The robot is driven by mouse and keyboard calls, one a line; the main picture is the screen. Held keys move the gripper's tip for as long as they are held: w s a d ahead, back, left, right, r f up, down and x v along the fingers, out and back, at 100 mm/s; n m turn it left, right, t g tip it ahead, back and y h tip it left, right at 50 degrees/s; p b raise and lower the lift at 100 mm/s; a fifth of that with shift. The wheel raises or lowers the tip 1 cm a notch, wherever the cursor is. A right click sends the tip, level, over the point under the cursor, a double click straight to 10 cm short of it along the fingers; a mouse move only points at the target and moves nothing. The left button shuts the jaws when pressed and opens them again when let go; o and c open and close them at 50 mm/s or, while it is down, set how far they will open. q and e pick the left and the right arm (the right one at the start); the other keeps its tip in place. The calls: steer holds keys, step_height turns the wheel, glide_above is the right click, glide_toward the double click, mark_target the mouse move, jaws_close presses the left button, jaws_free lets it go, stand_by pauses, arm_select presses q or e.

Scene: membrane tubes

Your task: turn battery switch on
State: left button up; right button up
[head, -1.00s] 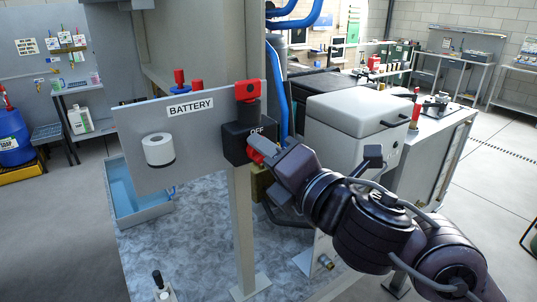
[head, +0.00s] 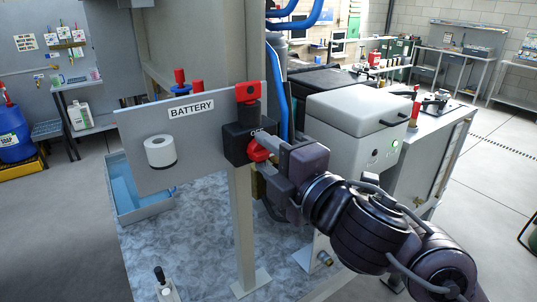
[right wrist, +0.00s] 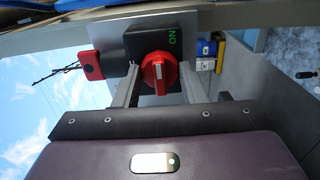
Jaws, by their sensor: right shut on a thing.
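The battery switch is a black box (head: 236,142) with a red rotary knob (head: 257,151), mounted at the right end of the grey BATTERY panel (head: 210,128). My right gripper (head: 268,157) is shut on the red knob, with a finger on either side of it. In the right wrist view the knob (right wrist: 158,72) sits between the fingers, and a green ON label (right wrist: 172,37) shows on the black box beside it. In the head view the label above the knob is partly hidden. My left gripper is not in view.
A red piece (head: 248,92) stands on the panel above the switch. A white cylinder (head: 160,151) is on the panel's left part. A white-lidded cabinet (head: 352,118) with a lit green lamp (head: 395,143) stands right of the switch. A blue tray (head: 130,190) lies below the panel.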

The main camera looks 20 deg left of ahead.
stand_by(0.3)
steer(key=o, duration=1)
steer(key=shift+b+v, duration=0.4)
steer(key=shift+v, duration=3.5)
